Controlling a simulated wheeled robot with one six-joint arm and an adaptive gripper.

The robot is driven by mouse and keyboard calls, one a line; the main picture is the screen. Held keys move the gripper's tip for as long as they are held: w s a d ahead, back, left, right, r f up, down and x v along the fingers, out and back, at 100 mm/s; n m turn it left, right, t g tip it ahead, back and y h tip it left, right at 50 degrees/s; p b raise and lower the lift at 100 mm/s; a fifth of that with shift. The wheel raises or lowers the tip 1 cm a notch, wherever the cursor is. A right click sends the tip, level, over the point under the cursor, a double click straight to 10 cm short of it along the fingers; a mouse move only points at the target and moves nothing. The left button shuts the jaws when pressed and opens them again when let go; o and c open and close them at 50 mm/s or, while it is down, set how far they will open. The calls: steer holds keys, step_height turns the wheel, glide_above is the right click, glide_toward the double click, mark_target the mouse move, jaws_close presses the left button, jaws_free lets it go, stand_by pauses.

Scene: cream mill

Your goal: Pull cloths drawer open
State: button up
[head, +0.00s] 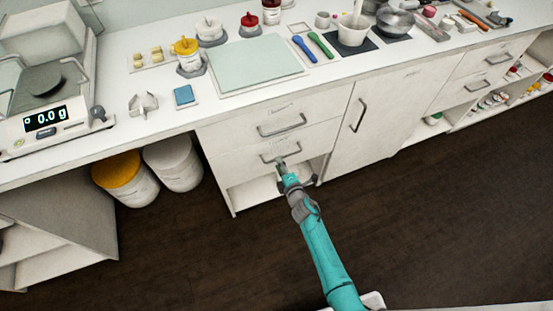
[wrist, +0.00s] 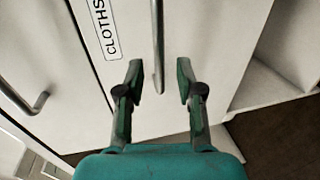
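The cloths drawer (head: 235,160) is the lower of two drawers under the counter, and its front looks flush with the cabinet. Its CLOTHS label (wrist: 103,30) shows in the wrist view. The drawer's bar handle (head: 284,153) also shows in the wrist view (wrist: 157,35), where its end lies between my fingers in the picture. My gripper (wrist: 159,75) is open, one finger on each side of the handle with a gap to both. In the head view my gripper (head: 281,166) is at the handle and hides part of it.
The upper drawer's handle (head: 282,126) is just above. An open shelf space (head: 252,193) lies below the cloths drawer. A cupboard door (head: 375,120) with a vertical handle is to the right. Two tubs (head: 125,180) stand on the floor at left. The dark floor in front is clear.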

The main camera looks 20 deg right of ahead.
steer(key=shift+x, duration=1.8)
jaws_close()
